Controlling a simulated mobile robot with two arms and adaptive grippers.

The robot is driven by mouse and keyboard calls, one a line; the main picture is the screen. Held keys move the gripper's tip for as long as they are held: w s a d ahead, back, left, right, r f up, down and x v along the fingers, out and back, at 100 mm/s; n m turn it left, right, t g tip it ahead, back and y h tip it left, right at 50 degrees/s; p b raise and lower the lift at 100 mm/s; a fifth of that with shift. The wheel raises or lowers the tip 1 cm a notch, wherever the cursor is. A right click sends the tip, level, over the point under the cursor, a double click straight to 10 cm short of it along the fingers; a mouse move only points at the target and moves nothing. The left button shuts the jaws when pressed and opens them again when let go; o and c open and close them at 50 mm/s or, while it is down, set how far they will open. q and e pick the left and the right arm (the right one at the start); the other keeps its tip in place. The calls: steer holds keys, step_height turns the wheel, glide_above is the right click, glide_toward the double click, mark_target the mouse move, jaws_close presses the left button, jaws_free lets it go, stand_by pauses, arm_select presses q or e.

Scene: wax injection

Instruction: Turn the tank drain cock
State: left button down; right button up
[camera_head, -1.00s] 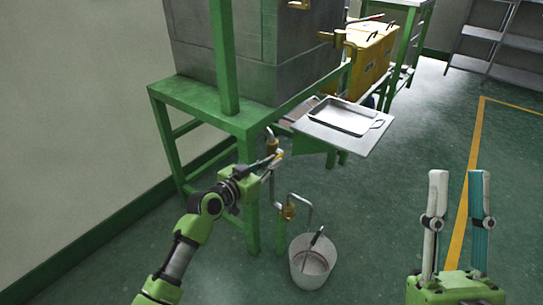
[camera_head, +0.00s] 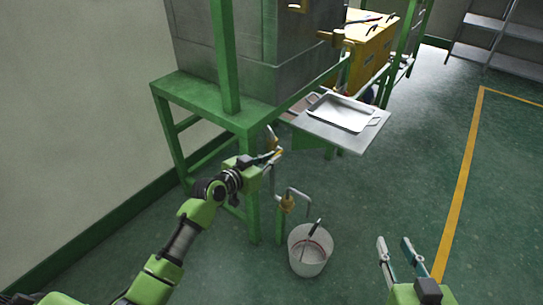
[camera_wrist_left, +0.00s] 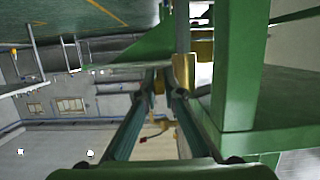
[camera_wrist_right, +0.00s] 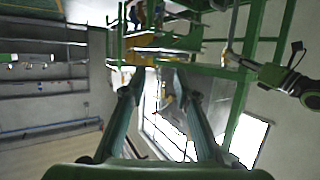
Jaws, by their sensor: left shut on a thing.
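The tank (camera_head: 240,60) is a large grey metal box on a green frame (camera_head: 247,190). Below its front corner is a brass drain cock (camera_head: 272,140) on a pipe. My left gripper (camera_head: 274,157) is at the cock, shut on its handle; its fingers hide most of the handle. In the left wrist view, a brass part (camera_wrist_left: 183,73) of the cock shows beside the fingertips (camera_wrist_left: 167,84). A second brass valve (camera_head: 287,203) is lower on the piping, apart from the gripper. My right gripper (camera_head: 394,243) is open and empty, at the lower right.
A white bucket (camera_head: 297,262) with a stick-like tool in it stands on the floor below the piping. A metal tray (camera_head: 343,114) rests on a shelf (camera_head: 335,137) at the frame. A yellow box (camera_head: 370,45) is behind.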

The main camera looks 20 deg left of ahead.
arm_select(q)
steer(key=shift+r+p, duration=0.1)
steer(key=shift+p, duration=0.35)
arm_select(e)
steer(key=s+d+f+g+h, duration=0.1)
steer(key=s+f+g, duration=0.2)
steer(key=f, duration=0.2)
steer(key=shift+s+d+f, duration=0.3)
steer(key=shift+s+d, duration=0.1)
arm_select(q)
steer(key=c, duration=2.2)
jaws_free()
steer(key=shift+o, duration=0.2)
steer(key=v, duration=1.2)
steer(key=shift+r, duration=0.2)
